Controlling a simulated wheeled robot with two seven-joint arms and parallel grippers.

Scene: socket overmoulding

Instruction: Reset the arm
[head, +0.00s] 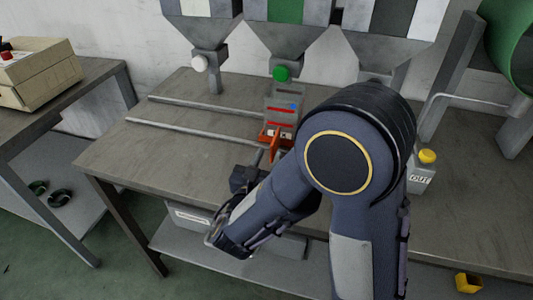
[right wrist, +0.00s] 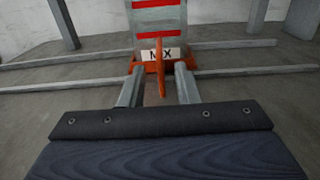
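My right arm reaches over the table in the head view, with the right gripper (head: 266,157) at the front of a grey container (head: 283,100) with red and blue marks and an orange base. In the right wrist view the container (right wrist: 150,15) shows red stripes and a "MIX" label. An upright orange handle (right wrist: 160,68) stands between the two fingers of the right gripper (right wrist: 158,88). The fingers are apart, with a gap on each side of the handle. My left gripper is out of view.
Hoppers stand along the back, one with a green knob (head: 281,74) above the container. Two rails (head: 190,132) lie on the table, left of the container. An "OUT" container (head: 420,178) with a yellow cap stands at right. The table's front left is clear.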

